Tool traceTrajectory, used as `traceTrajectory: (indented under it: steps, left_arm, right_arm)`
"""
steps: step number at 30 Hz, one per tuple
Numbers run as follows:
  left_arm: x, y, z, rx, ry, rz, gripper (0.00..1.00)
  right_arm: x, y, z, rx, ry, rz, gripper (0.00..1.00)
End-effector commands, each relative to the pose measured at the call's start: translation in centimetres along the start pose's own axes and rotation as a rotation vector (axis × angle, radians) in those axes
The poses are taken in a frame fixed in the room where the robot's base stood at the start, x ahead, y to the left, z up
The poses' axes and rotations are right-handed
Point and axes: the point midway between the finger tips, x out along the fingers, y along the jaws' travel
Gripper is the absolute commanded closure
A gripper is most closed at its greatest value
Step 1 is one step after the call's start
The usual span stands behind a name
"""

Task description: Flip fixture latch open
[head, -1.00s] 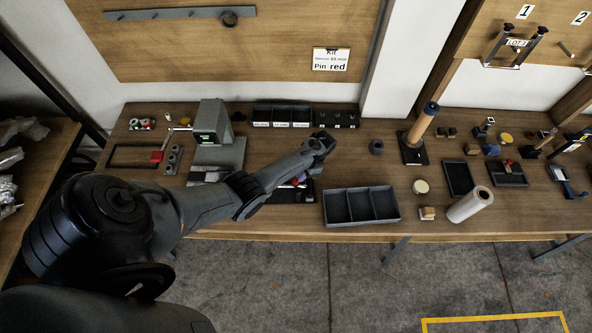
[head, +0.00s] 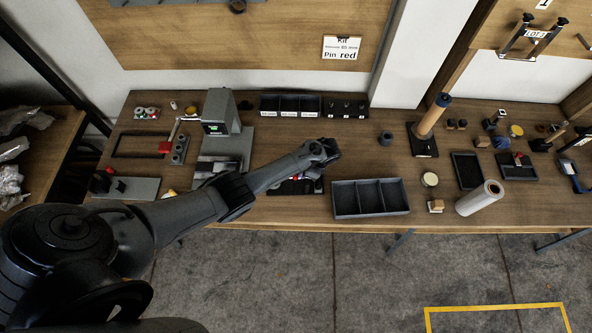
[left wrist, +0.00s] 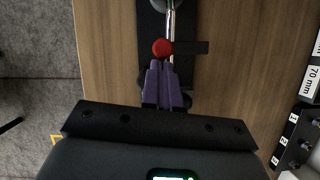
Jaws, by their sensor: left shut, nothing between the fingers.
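The fixture is a black plate (left wrist: 182,70) on the wooden bench, with a metal rod (left wrist: 171,18) and a red ball knob (left wrist: 162,47) on its latch. In the left wrist view the purple fingers of my left gripper (left wrist: 163,72) are shut and empty, with their tips right beside the red knob. I cannot tell whether they touch it. In the head view my left forearm and wrist cover most of the fixture (head: 288,188), and the fingers are hidden. My right gripper is not in view.
A grey three-part tray (head: 371,214) stands right of the fixture at the bench's front edge. A grey device with a green display (head: 216,128) stands behind my arm. Black bins (head: 290,113) line the back. A post with a blue top (head: 428,120) stands further right.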

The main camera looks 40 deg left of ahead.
Motion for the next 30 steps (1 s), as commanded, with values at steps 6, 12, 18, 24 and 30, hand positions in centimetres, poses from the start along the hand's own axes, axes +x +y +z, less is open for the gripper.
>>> traceTrajectory:
  steps: [6,12,18,24,30]
  left_arm:
    - [-0.2,0.1,-0.5,0.025,0.000,-0.010,1.00]
    - [-0.2,0.1,-0.5,0.024,0.000,-0.010,1.00]
    - [-0.2,0.1,-0.5,0.023,0.000,-0.009,1.00]
    - [-0.3,0.1,-1.2,0.019,0.000,-0.007,1.00]
    - [-2.1,-0.3,-2.6,0.007,0.003,-0.005,1.00]
  right_arm:
    - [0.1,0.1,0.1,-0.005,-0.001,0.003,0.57]
    - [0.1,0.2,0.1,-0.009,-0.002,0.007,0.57]
    - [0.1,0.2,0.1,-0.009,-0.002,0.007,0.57]
    - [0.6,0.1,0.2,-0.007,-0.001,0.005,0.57]
    - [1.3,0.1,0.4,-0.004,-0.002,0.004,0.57]
